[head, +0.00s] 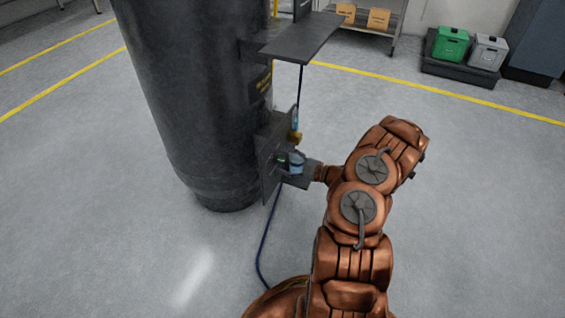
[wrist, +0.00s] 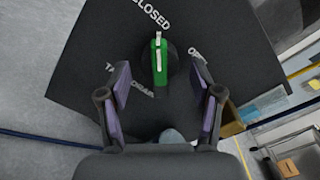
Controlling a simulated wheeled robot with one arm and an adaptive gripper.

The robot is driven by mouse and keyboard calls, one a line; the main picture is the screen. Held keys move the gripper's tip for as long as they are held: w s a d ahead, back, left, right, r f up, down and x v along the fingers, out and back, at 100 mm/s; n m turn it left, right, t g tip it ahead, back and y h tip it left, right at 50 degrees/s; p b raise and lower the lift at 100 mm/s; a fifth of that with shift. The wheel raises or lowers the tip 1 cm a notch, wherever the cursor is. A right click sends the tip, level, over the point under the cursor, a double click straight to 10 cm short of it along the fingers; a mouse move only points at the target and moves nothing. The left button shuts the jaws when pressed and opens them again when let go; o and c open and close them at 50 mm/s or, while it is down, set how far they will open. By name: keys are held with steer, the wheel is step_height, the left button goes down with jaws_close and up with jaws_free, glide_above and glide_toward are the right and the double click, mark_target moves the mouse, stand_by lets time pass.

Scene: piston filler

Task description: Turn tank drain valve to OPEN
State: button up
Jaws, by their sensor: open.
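The tank drain valve shows in the wrist view as a green lever handle (wrist: 159,62) on a dark round hub. It points up toward the word CLOSED on a dark panel (wrist: 100,45). The word OPEN is at the right of the hub, and the label TANK DRAIN is below it, partly covered by a finger. My gripper (wrist: 161,76) is open, with one finger on each side of the handle and a visible gap to it on both sides. In the head view the panel (head: 268,165) is seen nearly edge-on beside the tank, and my arm reaches it from the right.
A large dark tank (head: 195,95) stands behind the panel at the left. A flat dark shelf (head: 302,36) juts out above the panel. A dark blue hose (head: 263,240) runs down to the floor. Green (head: 451,43) and grey (head: 488,51) containers stand far right. The surrounding floor is clear.

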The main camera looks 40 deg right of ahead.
steer(key=shift+w+a, duration=0.35)
steer(key=shift+w, duration=0.15)
steer(key=c, duration=1.1)
